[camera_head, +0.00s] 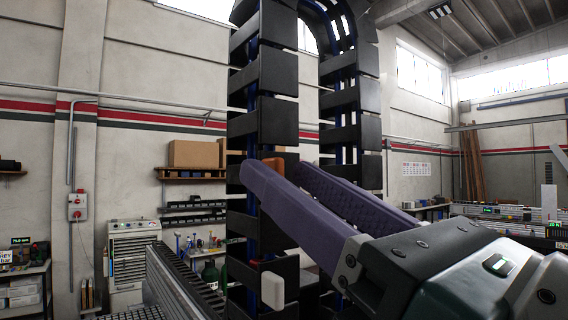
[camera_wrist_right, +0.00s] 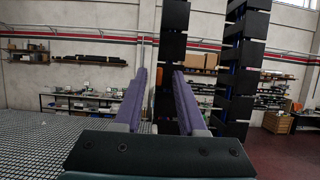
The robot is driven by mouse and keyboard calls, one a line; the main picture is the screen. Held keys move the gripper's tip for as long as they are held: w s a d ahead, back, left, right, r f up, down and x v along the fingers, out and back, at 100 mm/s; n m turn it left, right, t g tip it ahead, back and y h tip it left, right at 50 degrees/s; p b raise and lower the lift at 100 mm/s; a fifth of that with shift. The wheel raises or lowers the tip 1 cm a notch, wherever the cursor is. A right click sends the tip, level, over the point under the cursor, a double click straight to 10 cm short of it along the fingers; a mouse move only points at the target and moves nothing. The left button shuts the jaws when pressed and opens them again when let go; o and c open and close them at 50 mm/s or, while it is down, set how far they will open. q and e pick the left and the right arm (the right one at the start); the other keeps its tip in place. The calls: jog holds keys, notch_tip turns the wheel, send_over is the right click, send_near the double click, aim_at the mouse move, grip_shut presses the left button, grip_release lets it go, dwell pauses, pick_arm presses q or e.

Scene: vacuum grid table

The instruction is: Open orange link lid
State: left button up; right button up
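A tall black cable chain (camera_head: 278,70) with blue cables inside stands upright and loops over at the top. A small orange link lid (camera_head: 283,158) shows on its left column, partly hidden behind a finger of my right gripper. My right gripper (camera_head: 277,170) comes in from the right with two purple fingers held apart, its tips close to the orange lid. I cannot tell whether they touch it. My left gripper is not in view.
A white link piece (camera_head: 272,289) sits lower on the same column. The perforated grid table (camera_wrist_right: 35,145) lies below. Shelves with cardboard boxes (camera_head: 194,154) and a workbench (camera_wrist_right: 85,102) stand along the back wall.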

jog(key=shift+a, duration=0.1)
jog(key=shift+c, duration=0.2)
grip_shut()
dwell(0.4)
